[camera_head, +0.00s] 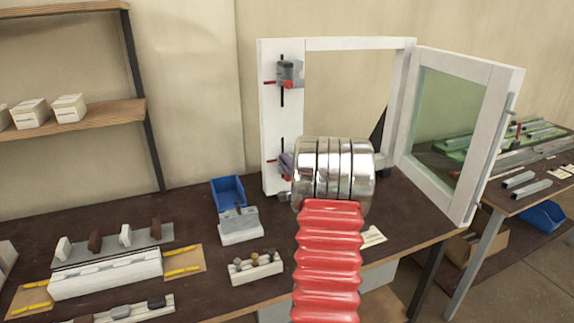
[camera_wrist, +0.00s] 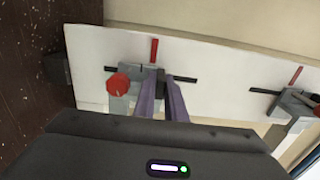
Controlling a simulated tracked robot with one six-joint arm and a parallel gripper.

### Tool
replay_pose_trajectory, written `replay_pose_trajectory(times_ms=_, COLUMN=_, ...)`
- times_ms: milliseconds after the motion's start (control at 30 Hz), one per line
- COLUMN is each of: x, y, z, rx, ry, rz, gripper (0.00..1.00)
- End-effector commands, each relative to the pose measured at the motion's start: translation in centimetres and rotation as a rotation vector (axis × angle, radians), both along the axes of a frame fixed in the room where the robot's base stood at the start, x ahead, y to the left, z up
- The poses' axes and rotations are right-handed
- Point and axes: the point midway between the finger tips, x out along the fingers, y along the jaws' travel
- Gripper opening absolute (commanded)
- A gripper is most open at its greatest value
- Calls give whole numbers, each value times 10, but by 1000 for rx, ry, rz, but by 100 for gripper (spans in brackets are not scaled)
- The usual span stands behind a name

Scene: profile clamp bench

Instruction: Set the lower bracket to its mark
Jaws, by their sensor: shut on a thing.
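The lower bracket (camera_wrist: 130,74) is a grey block with a red knob (camera_wrist: 117,84), set on a black slot in the white frame post. My gripper (camera_wrist: 162,88) has purple fingers shut on the bracket's dark tab (camera_wrist: 160,78). A red mark line (camera_wrist: 154,50) stands at the bracket's far edge, roughly in line with the tab. In the head view the bracket's red knob (camera_head: 287,178) shows beside the lower red mark (camera_head: 270,175); my wrist hides part of the bracket. The upper bracket (camera_head: 290,74) sits higher on the post, with its own red mark (camera_head: 270,83).
The glazed door (camera_head: 450,125) stands open at the right. A blue bin (camera_head: 228,192) and a grey fixture (camera_head: 240,226) stand left of the post on the dark bench. A peg block (camera_head: 255,267) lies in front. A wooden shelf (camera_head: 75,117) is at the left.

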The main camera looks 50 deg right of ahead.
Motion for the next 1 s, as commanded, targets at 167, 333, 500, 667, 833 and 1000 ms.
replay_pose_trajectory(times_ms=167, x=0, y=1, z=17, rx=-3, ry=-2, rz=1, gripper=0)
replay_pose_trajectory(times_ms=333, x=1, y=1, z=17, rx=-2, ry=-1, rz=2, gripper=0)
replay_pose_trajectory(times_ms=500, x=1, y=1, z=17, rx=-2, ry=-1, rz=2, gripper=16)
replay_pose_trajectory(times_ms=667, x=0, y=0, z=16, rx=-2, ry=-1, rz=1, gripper=28)
replay_pose_trajectory(times_ms=833, x=0, y=0, z=16, rx=-2, ry=-1, rz=1, gripper=30)
replay_pose_trajectory(times_ms=1000, x=-1, y=1, z=16, rx=-2, ry=-1, rz=1, gripper=30)
